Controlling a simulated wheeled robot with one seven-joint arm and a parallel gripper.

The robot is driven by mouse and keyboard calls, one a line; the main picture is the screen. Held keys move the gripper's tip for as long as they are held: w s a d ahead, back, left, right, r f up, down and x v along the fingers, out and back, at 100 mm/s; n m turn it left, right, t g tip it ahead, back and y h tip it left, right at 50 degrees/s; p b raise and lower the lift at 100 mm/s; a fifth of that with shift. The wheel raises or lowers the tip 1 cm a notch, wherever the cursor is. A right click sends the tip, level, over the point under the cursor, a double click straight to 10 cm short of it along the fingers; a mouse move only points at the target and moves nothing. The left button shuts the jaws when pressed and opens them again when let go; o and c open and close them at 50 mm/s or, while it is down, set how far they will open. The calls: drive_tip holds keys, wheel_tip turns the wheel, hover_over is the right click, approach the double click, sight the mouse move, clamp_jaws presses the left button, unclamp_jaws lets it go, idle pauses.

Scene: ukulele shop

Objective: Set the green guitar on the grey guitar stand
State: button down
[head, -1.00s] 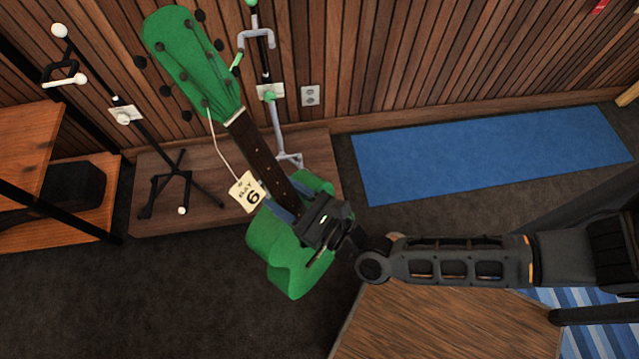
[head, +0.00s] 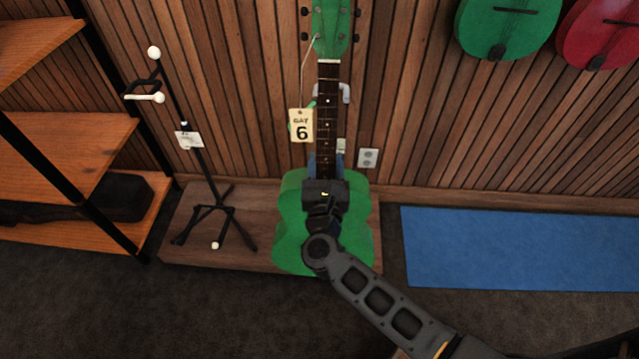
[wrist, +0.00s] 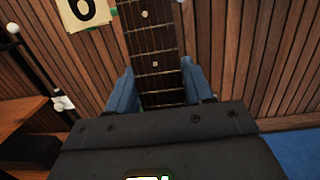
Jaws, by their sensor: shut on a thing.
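The green guitar (head: 288,230) is upright in the head view, its head running off the top edge. My gripper (head: 326,168) is shut on the guitar's neck, just above the body. In the wrist view the blue fingers of my gripper (wrist: 155,85) lie on either side of the neck (wrist: 152,50). A tag reading "BAY 6" (head: 301,125) hangs by a string from the guitar's head. The grey guitar stand (head: 346,92) is mostly hidden behind the guitar; I cannot tell whether they touch.
A black stand with white tips (head: 200,165) stands left on the low wooden platform (head: 185,225). A wooden shelf (head: 75,145) is at far left. A blue mat (head: 500,245) lies right. Green (head: 490,30) and red (head: 600,35) instruments hang on the wall.

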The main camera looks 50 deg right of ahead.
drive_tip(key=b+x, duration=0.1)
drive_tip(key=x, duration=0.6)
drive_tip(key=shift+d+f, duration=0.45)
idle(0.4)
drive_tip(key=shift+w+d, duration=0.2)
idle(0.4)
drive_tip(key=b+x, duration=0.4)
drive_tip(key=x, duration=0.2)
drive_tip(key=shift+f+h, duration=0.3)
drive_tip(key=shift+f, duration=0.2)
idle(0.7)
drive_tip(key=shift+d, duration=0.25)
drive_tip(key=shift+f+b, duration=0.35)
idle(0.5)
drive_tip(key=shift+w+d+f+b, duration=0.15)
drive_tip(key=shift+f+b, duration=2.2)
drive_tip(key=shift+b, duration=0.2)
drive_tip(key=shift+f, duration=0.1)
